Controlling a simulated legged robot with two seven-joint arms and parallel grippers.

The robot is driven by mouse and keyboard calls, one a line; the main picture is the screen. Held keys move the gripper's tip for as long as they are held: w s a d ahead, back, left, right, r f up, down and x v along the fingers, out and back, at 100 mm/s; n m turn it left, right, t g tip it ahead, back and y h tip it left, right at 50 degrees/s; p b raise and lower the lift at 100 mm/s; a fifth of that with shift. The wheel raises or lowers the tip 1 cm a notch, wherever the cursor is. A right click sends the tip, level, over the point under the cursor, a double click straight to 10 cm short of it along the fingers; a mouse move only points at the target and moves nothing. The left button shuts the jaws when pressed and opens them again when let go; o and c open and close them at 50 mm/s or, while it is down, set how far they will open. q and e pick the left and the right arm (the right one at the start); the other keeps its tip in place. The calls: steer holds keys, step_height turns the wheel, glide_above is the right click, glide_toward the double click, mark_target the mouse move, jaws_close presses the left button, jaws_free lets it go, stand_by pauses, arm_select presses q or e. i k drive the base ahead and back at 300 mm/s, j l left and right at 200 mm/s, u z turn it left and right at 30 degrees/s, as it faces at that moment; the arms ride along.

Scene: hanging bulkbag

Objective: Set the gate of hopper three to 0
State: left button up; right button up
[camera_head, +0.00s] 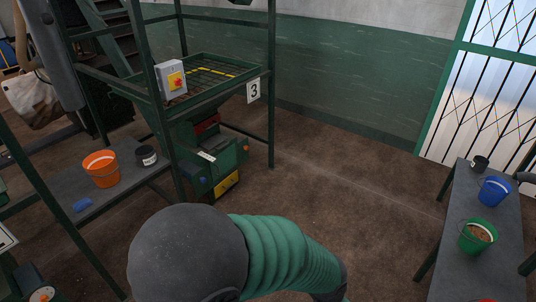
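Hopper three (205,100) stands left of centre, a green frame with a mesh grate on top and a white "3" sign (253,90) on its right corner post. Below it is a green unit (222,160) with red, yellow and blue parts and a small white strip (207,156) on its front. The strip is too small to read, so I cannot tell the gate's setting. Neither of my grippers shows in the head view.
An orange bucket (101,169) and a black cup (146,155) stand on the left table. Blue (493,192) and green (477,237) buckets stand on the right table. Brown floor between is open.

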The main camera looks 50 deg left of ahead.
mark_target(212, 142)
steer(key=u, duration=2.15)
steer(key=i+z, duration=0.1)
steer(key=i, duration=0.4)
steer(key=i+z, duration=0.15)
steer(key=i, duration=0.4)
steer(key=i+j+z, duration=0.1)
steer(key=i, duration=0.4)
steer(key=i+j+z, duration=0.1)
steer(key=i, duration=0.4)
steer(key=i+j+z, duration=0.1)
steer(key=i, duration=0.4)
steer(key=i+j+z, duration=0.15)
steer(key=i, duration=0.35)
steer(key=i+j+z, duration=0.1)
steer(key=i+j, duration=0.3)
steer(key=i, duration=0.1)
